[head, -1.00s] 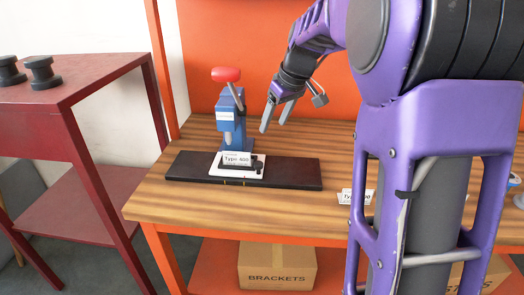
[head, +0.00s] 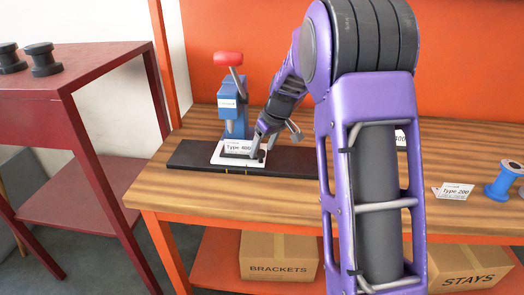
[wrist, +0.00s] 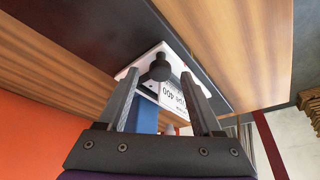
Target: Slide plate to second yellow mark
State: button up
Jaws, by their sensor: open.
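The white plate (head: 217,158) lies on the long black base (head: 190,158), in front of the blue press (head: 236,108) with its red-knobbed lever. In the wrist view, the plate's black knob (wrist: 158,68) shows between the two fingers (wrist: 160,80), with a gap visible; contact cannot be told. Small yellow marks (head: 228,171) on the base's front edge are faint, and their order is hard to tell.
The wooden bench (head: 165,190) carries the base. A Type 200 card (head: 454,191) and a blue spool (head: 504,180) stand at the right. A dark red table (head: 80,85) with black spools is at left. The base is bare to the plate's left.

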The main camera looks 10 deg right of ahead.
jog(key=shift+w+a+f, duration=0.1)
jog(key=shift+w+f, duration=0.05)
jog(key=shift+f, duration=0.4)
grip_shut()
dwell(1.1)
